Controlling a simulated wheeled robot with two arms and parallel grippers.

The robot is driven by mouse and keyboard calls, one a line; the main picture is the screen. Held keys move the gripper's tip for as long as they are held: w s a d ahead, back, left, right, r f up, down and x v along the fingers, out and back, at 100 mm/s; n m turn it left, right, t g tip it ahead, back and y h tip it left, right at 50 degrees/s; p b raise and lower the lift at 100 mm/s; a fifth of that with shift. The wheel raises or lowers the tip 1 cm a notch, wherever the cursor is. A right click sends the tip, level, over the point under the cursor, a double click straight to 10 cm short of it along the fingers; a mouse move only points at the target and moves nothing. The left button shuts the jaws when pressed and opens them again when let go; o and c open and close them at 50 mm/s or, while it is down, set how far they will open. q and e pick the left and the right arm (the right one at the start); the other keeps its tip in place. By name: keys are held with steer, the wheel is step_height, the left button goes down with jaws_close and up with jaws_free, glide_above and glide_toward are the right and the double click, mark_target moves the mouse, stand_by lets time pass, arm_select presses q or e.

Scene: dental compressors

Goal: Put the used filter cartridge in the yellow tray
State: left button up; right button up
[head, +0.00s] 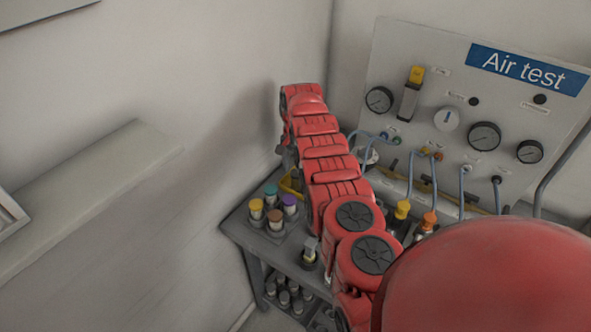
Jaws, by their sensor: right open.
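My right arm reaches from the lower right over the bench. Its gripper (286,157) is a small dark shape at the far end, open, partly hidden by the red links. The yellow tray (291,183) shows only as a small piece just below it, mostly hidden by my arm. Cartridges with yellow, teal, purple and brown caps (274,217) stand in a grey rack on the bench. A pale-topped part (310,250) stands in a dark holder nearer me. I cannot tell which is the used filter cartridge. My left gripper is not in view.
The grey bench (240,226) stands against the wall, with more dark cylinders (284,297) on a lower shelf. The "Air test" panel (470,110) with gauges and blue hoses rises behind. Yellow (402,209) and orange (429,221) fittings stand right of my arm.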

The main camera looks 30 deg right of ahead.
step_height(320, 180, up, 11)
steer(key=shift+r+b, duration=0.2)
steer(key=shift+b, duration=0.2)
